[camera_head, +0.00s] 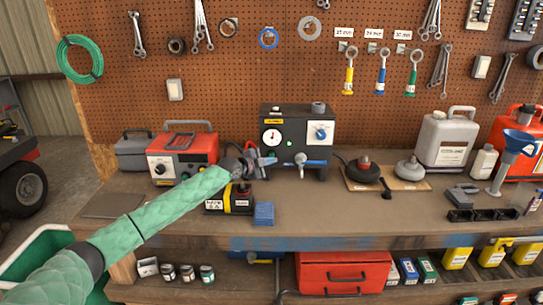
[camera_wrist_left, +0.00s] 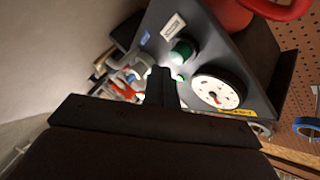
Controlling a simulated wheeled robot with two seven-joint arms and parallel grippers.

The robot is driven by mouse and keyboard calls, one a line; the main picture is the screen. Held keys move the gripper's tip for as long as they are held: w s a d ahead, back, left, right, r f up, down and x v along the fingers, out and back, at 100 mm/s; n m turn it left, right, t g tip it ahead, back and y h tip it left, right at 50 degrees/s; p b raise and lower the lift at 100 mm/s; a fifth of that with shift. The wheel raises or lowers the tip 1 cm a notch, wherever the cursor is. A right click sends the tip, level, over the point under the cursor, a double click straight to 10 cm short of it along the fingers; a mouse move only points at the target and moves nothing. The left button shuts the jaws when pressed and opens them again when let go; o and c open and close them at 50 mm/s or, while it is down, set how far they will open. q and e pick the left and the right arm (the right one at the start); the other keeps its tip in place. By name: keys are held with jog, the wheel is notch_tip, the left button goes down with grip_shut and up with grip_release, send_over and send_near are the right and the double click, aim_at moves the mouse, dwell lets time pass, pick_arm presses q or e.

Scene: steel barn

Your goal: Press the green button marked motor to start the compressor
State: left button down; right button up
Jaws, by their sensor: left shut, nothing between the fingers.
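The compressor's dark control box (camera_head: 290,122) stands on the bench against the pegboard, with a white gauge (camera_head: 271,137) and a blue knob on its face. My left gripper (camera_head: 264,161) is in front of the box's lower left part, and the green button is not visible there. In the left wrist view the green button (camera_wrist_left: 183,50) is on the dark panel, beside the white gauge (camera_wrist_left: 216,92) and a white label (camera_wrist_left: 173,27) too small to read. My left gripper's fingers (camera_wrist_left: 161,75) are shut and empty, close to the button. I cannot tell whether they touch it. My right gripper is not in view.
A red charger unit (camera_head: 182,158) stands left of the box. A blue-handled tap (camera_head: 302,162) sticks out in front of it. A yellow-black block (camera_head: 232,200) and a blue block (camera_head: 264,213) lie below the gripper. Bare bench (camera_head: 330,215) is free at front right.

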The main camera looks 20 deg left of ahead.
pick_arm(q)
jog(key=shift+s, duration=0.1)
jog(key=s+p, duration=0.1)
jog(key=s, duration=0.1)
jog(key=s+d+p, duration=0.1)
jog(key=s+p, duration=0.2)
jog(key=shift+s+d, duration=0.35)
dwell(0.4)
